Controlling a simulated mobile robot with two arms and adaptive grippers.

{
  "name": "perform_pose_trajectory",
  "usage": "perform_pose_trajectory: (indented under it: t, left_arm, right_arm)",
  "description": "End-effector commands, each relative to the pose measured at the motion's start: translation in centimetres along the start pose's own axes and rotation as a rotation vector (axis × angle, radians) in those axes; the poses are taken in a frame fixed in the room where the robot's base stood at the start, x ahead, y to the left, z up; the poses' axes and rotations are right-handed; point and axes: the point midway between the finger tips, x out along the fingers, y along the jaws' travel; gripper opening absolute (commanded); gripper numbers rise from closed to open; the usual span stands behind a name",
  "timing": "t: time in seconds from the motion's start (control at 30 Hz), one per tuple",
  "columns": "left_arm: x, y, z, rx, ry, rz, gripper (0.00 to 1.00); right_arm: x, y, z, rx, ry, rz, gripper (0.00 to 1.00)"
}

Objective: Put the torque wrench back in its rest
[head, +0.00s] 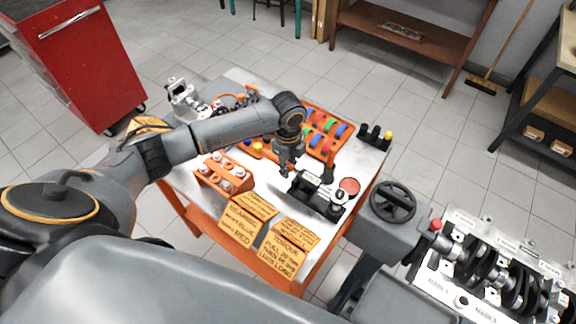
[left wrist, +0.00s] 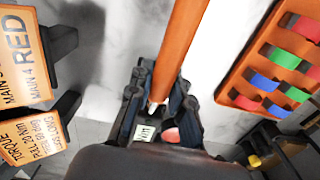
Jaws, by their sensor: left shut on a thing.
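My left gripper (head: 287,166) points down over the workbench, at the left end of a black device. In the left wrist view the gripper (left wrist: 160,105) is shut on a long orange bar (left wrist: 184,45), which I take to be the torque wrench. The bar runs up and out of that view; its far end is hidden. In the head view the wrench is hard to make out behind the gripper. The black device (head: 318,197) has a pale round dial and a red disc (head: 349,186). I cannot tell which part is the rest. My right gripper is not in view.
An orange tray of coloured pieces (left wrist: 226,89) lies beyond the gripper. Two instruction signs (head: 290,246) stand at the bench's front. An orange holder with white-topped pieces (head: 208,180) is to the left. A handwheel (head: 393,201) and crankshaft engine block (head: 455,280) are at the right.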

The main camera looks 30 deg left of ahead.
Motion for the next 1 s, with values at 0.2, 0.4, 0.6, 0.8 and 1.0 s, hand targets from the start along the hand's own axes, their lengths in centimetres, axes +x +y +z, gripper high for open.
perform_pose_trajectory:
  t: [0.2,0.4,0.6,0.8,1.0]
  left_arm:
    - [0.1,-0.1,0.0,0.0,0.001,-0.002,0.0]
    - [0.4,-0.1,0.0,0.0,0.001,-0.002,0.0]
    - [0.7,-0.1,0.0,0.0,0.001,-0.002,0.0]
    - [1.0,-0.1,0.0,0.0,0.001,-0.002,0.0]
    - [1.3,-0.1,0.0,0.0,0.001,-0.002,0.0]
  right_arm:
    - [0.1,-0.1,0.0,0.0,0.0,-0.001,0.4]
    - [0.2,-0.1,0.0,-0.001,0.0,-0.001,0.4]
    - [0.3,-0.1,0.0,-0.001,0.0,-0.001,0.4]
    - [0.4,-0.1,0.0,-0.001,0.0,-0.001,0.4]
    - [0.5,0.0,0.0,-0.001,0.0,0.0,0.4]
